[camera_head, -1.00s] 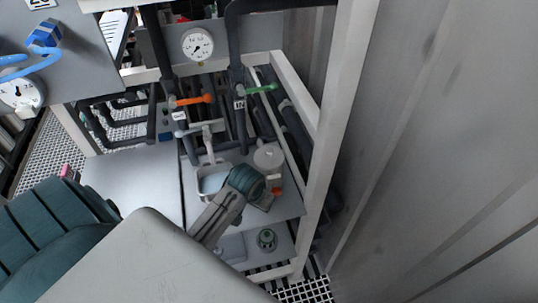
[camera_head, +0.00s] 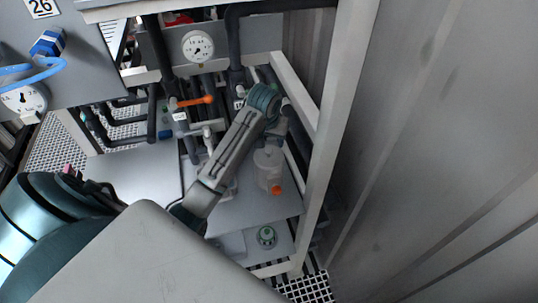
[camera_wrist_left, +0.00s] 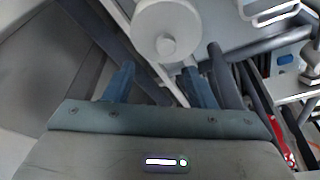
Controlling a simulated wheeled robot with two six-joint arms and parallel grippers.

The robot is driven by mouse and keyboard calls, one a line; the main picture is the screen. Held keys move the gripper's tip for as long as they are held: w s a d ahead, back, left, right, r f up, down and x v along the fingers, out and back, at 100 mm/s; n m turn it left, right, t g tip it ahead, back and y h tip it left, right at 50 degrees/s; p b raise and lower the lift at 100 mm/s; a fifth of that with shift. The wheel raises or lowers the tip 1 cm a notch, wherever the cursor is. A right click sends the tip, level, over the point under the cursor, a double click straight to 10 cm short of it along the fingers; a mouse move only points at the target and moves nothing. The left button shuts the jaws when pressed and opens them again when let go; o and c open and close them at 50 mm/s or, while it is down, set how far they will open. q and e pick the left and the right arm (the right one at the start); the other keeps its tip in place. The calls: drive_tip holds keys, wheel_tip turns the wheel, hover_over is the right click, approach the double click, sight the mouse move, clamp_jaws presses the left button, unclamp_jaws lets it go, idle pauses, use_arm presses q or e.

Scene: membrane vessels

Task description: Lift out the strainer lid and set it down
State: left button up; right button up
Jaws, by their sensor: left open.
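A pale, translucent round vessel (camera_head: 268,172) with an orange plug low on its side stands on the grey shelf. In the left wrist view a white round lid (camera_wrist_left: 165,22) with a small central knob (camera_wrist_left: 166,45) shows at the top middle. My left gripper (camera_head: 276,142) is just behind and above the vessel in the head view, partly hidden by its own wrist. In the left wrist view its two blue fingers (camera_wrist_left: 160,84) are apart with nothing between them, and the lid lies beyond their tips. My right gripper is out of view.
A pale upright frame post (camera_head: 328,150) stands close to the right of the vessel. Dark pipes and an orange-handled valve (camera_head: 195,101) are behind. My arm mostly hides a white tray left of the vessel.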

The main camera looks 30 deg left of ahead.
sight(269, 150)
use_arm(q)
drive_tip(key=shift+a+f+p, duration=0.1)
drive_tip(key=shift+f+p, duration=0.35)
drive_tip(key=shift+f, duration=0.1)
drive_tip(key=f, duration=0.1)
drive_tip(key=f+p, duration=0.2)
drive_tip(key=f, duration=0.1)
drive_tip(key=shift+a+f, duration=0.1)
drive_tip(key=shift+a, duration=0.2)
drive_tip(key=shift+w+f, duration=0.15)
drive_tip(key=shift+f, duration=0.05)
drive_tip(key=c, duration=1.1)
